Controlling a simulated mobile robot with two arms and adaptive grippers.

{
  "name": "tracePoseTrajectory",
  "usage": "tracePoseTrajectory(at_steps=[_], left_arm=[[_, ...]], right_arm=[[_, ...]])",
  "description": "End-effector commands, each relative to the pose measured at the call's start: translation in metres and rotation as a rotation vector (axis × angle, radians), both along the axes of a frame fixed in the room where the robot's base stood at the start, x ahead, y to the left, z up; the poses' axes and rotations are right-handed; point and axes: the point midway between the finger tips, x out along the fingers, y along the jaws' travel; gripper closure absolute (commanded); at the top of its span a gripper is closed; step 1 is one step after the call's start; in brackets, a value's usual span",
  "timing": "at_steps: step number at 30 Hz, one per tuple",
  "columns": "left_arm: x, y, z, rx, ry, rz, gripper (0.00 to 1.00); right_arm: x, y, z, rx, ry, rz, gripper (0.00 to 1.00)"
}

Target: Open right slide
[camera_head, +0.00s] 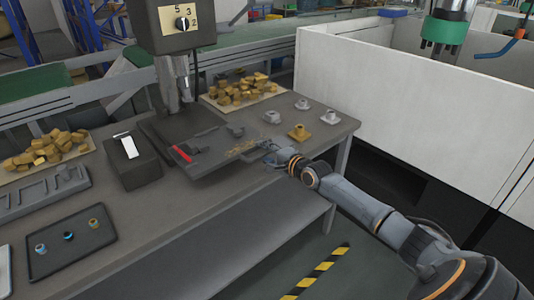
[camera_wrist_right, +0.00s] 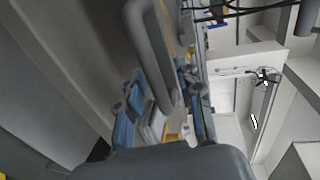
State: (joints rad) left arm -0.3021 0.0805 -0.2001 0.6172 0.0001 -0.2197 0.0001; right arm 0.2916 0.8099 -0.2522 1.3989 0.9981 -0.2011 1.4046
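A dark grey slide plate (camera_head: 212,153) sits at the foot of the machine on the table, near the table's front edge. My right gripper (camera_head: 266,150) is at the right end of the plate, low over the table. Whether it touches the plate is unclear, and its fingers are too small to read. In the right wrist view a grey rounded bar (camera_wrist_right: 150,55) runs close to the camera; I cannot tell what it belongs to. My left gripper is out of view.
The grey machine (camera_head: 180,25) with a dial stands behind the plate. A dark box (camera_head: 132,165) is left of it. A white wall (camera_head: 400,95) bounds the right.

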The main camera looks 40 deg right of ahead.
Motion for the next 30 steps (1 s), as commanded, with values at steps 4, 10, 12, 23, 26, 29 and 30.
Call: tracePoseTrajectory(at_steps=[4,10,12,23,26,29,30], left_arm=[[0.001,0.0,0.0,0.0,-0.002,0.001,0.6],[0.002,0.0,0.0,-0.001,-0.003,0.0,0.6],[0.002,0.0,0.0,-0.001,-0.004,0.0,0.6],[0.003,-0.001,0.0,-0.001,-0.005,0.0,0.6],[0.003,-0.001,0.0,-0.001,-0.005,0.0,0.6],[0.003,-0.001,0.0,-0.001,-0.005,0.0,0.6],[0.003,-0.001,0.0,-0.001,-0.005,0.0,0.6]], right_arm=[[-0.007,0.0,-0.001,0.002,0.002,0.001,0.65],[-0.031,-0.002,0.005,-0.001,0.002,0.001,0.65],[-0.042,-0.003,0.006,0.0,0.003,0.001,0.65],[-0.095,-0.007,0.018,0.0,0.003,0.001,0.65],[-0.105,-0.008,0.021,0.001,0.002,0.0,0.65],[-0.112,-0.009,0.022,0.0,0.002,0.0,0.65],[-0.113,-0.009,0.024,0.0,0.0,0.0,0.65]])
